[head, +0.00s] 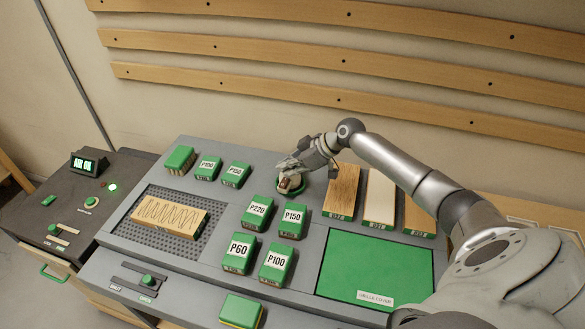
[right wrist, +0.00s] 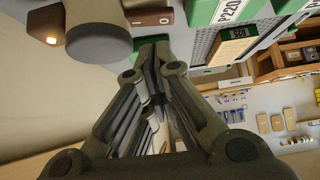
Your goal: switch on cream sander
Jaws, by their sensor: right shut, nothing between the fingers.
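In the right wrist view, the fingertips (right wrist: 153,50) are together near a brown housing (right wrist: 150,14) with a round white mark and a dark round knob or body (right wrist: 97,36). I cannot tell whether they touch. My left gripper is out of view.
Green blocks, including P60 (head: 239,254), stand mid-bench. A wooden board (head: 168,218) lies on a perforated grille (head: 136,221). A control box (head: 64,215) with a lit green lamp (head: 112,187) is left.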

